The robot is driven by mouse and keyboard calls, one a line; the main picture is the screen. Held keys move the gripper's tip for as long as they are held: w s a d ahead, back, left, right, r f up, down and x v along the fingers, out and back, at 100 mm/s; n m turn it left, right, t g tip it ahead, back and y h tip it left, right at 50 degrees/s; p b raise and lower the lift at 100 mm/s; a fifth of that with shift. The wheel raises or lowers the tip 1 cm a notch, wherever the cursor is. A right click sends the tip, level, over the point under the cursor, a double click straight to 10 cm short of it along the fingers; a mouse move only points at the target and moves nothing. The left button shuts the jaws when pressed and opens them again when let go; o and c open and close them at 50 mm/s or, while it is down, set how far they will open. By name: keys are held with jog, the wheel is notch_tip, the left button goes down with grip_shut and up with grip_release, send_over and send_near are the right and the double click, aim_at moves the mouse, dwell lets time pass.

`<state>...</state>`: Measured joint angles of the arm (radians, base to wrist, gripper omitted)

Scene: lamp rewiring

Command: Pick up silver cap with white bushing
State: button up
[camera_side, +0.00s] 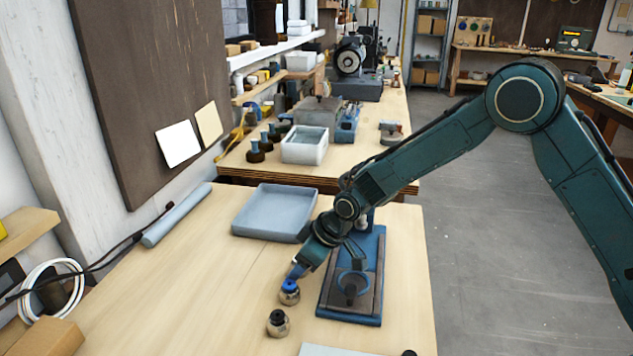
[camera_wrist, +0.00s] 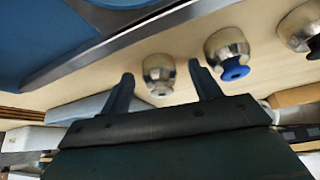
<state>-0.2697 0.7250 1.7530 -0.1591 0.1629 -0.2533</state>
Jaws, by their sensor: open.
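The silver cap with the white bushing (camera_wrist: 158,72) shows in the wrist view, between the two fingers of my gripper (camera_wrist: 161,76). Its pale bushing faces the palm side. Gaps show between the cap and both fingers, which are open. In the side view my gripper (camera_side: 297,271) is low over the table, and I cannot make out this cap there; the gripper seems to hide it. A silver cap with a blue bushing (camera_wrist: 228,50) stands just right of the fingers in the wrist view; it also shows in the side view (camera_side: 289,293).
A cap with a dark bushing (camera_side: 277,324) stands nearer the camera. A blue fixture with a dark plate (camera_side: 366,300) stands close on the right. A grey-blue tray (camera_side: 271,213) lies behind.

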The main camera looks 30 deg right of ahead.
jog(key=c, duration=1.1)
jog(key=shift+r, duration=0.2)
jog(key=shift+c, duration=0.2)
notch_tip(320, 180, up, 20)
jog(key=shift+f, duration=0.15)
jog(key=shift+s, duration=0.1)
